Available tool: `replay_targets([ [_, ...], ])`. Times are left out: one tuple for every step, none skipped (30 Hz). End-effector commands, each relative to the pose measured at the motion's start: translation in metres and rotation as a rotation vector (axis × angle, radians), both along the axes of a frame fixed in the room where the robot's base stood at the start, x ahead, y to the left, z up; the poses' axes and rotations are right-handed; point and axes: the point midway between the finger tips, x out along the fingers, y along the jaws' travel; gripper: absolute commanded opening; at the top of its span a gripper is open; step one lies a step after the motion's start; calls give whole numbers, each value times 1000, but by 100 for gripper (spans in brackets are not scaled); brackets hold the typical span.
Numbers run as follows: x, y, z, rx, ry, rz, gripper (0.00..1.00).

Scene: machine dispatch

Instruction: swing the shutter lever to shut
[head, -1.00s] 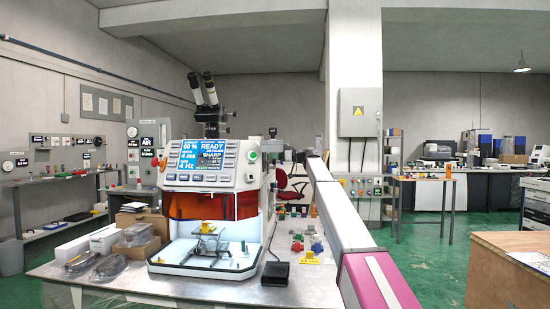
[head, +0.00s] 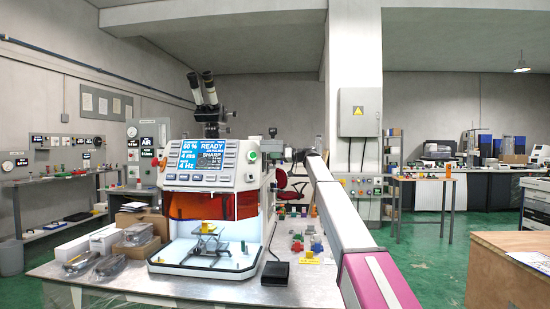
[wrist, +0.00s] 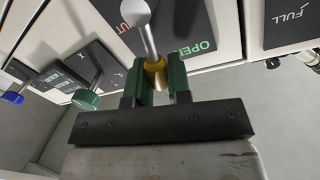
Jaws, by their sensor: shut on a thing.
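The shutter lever (wrist: 149,38) shows in the wrist view as a silver rod with a round pale end at the top and a yellow part lower down. It lies between a red label ending in "UT" (wrist: 133,12) and a green "OPEN" label (wrist: 194,47) on a dark plate. My gripper (wrist: 157,82) has its two green fingers closed on the lever's yellow part. In the head view the lever and my gripper cannot be made out clearly; my arm runs behind the right side of the machine (head: 213,180).
A green knob (wrist: 86,99) and a blue knob (wrist: 13,97) stick out left of my gripper in the wrist view. A "FULL" plate (wrist: 290,20) is at right. In the head view, a black box (head: 276,273) sits on the metal table (head: 130,283).

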Motion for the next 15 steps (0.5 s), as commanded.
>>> replay_targets([
  [4, 0, -1, 1, 44, 0, 0],
  [6, 0, -1, 2, 72, -1, 0],
  [8, 0, -2, 3, 110, -1, 0],
  [10, 0, -3, 4, 139, -1, 0],
  [11, 0, -4, 5, 167, -1, 0],
  [13, -1, -5, 7, 206, 0, 0],
  [15, -1, -6, 7, 234, 0, 0],
  [16, -1, -7, 9, 262, 0, 0],
  [18, -1, -9, 10, 301, -1, 0],
  [20, -1, -10, 11, 329, -1, 0],
  [21, -1, -11, 12, 357, -1, 0],
  [23, -1, -13, 13, 396, -1, 0],
  [24, -1, -14, 13, 424, 0, 0],
  [25, -1, -15, 14, 453, 0, 0],
  [27, -1, -17, 15, 491, 0, 0],
])
